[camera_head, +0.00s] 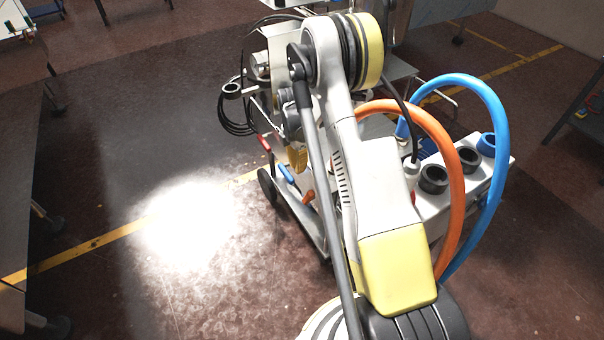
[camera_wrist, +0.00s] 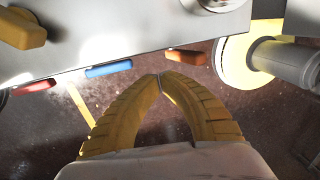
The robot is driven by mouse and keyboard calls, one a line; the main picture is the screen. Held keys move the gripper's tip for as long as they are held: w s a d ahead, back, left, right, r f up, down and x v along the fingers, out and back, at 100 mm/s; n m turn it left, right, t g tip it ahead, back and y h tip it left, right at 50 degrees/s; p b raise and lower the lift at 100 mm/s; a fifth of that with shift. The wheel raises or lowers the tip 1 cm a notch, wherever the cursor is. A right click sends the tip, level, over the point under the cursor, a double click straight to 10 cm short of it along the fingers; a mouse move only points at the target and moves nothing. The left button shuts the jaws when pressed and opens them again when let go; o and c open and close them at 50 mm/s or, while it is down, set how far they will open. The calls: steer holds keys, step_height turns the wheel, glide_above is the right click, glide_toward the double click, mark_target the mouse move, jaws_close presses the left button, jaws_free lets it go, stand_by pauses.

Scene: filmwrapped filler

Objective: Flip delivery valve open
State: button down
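Three lever handles stick out from the lower edge of a grey cart panel: a red one (camera_wrist: 34,88), a blue one (camera_wrist: 108,69) and an orange one (camera_wrist: 186,57). In the head view, the red (camera_head: 265,143), blue (camera_head: 286,173) and orange (camera_head: 308,197) handles show left of my arm. I cannot tell which is the delivery valve. My gripper (camera_wrist: 160,77) has its yellow fingertips together with nothing visible between them. In the head view my gripper (camera_head: 297,158) is partly hidden by my arm.
A yellow knob (camera_wrist: 22,28) sits on the grey panel (camera_wrist: 120,35). Orange (camera_head: 452,160) and blue (camera_head: 497,190) hoses arch over the cart's right side. Dark tables stand at left and right. The floor (camera_head: 150,290) left of the cart is clear, with a bright light patch.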

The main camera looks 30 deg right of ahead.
step_height(320, 180, up, 5)
steer(key=shift+r+p, duration=0.1)
steer(key=shift+p, duration=0.65)
steer(key=shift+w+f+g+p, duration=0.25)
steer(key=shift+w+g, duration=0.1)
steer(key=shift+w, duration=0.3)
steer(key=shift+w+f+g+p, duration=0.2)
steer(key=shift+w+g, duration=0.15)
steer(key=shift+w, duration=0.25)
steer(key=shift+f, duration=0.1)
